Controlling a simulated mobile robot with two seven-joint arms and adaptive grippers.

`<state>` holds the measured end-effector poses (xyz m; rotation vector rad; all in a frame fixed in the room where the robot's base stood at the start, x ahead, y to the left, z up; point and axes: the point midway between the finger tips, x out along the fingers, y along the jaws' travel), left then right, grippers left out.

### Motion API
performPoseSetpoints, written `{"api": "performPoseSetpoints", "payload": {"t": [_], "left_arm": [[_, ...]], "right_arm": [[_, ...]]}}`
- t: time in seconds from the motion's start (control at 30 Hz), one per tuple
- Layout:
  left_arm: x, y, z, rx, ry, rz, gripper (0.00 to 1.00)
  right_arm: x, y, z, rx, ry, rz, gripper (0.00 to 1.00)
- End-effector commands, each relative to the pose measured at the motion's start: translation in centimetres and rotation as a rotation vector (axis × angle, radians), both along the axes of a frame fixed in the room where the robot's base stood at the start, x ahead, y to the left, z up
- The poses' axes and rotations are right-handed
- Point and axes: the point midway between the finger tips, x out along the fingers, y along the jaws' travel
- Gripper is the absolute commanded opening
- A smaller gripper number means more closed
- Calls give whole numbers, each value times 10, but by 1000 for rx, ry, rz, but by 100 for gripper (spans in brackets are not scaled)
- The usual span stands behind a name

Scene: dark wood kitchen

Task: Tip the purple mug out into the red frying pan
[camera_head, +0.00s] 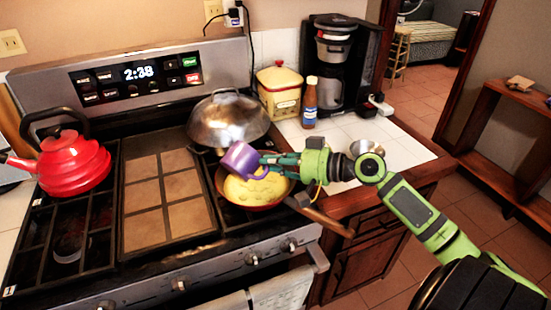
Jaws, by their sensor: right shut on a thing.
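The purple mug (241,160) is held over the red frying pan (221,185), above the pan's far left part. It appears tilted; I cannot see into it. My right gripper (264,163) is shut on the mug, with the arm reaching in from the right. The pan sits on the front right burner and has a wooden handle (325,218) pointing toward the lower right. Yellow food (257,188) covers much of the pan's bottom. My left gripper is not in view.
A metal domed lid or wok (228,118) stands behind the pan. A red kettle (72,164) is on the left burners. A yellow canister (279,92), a brown bottle (310,103) and a coffee maker (336,66) stand on the counter. The centre griddle (164,200) is clear.

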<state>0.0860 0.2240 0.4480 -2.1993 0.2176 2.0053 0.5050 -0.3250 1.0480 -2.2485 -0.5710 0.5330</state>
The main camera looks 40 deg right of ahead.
Motion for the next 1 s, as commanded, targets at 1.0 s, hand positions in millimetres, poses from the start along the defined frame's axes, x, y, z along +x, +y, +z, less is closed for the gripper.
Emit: {"api": "performPoseSetpoints", "payload": {"t": [1.0], "left_arm": [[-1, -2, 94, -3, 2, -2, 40]], "right_arm": [[-5, 21, 38, -1041, -306, 20, 0]]}}
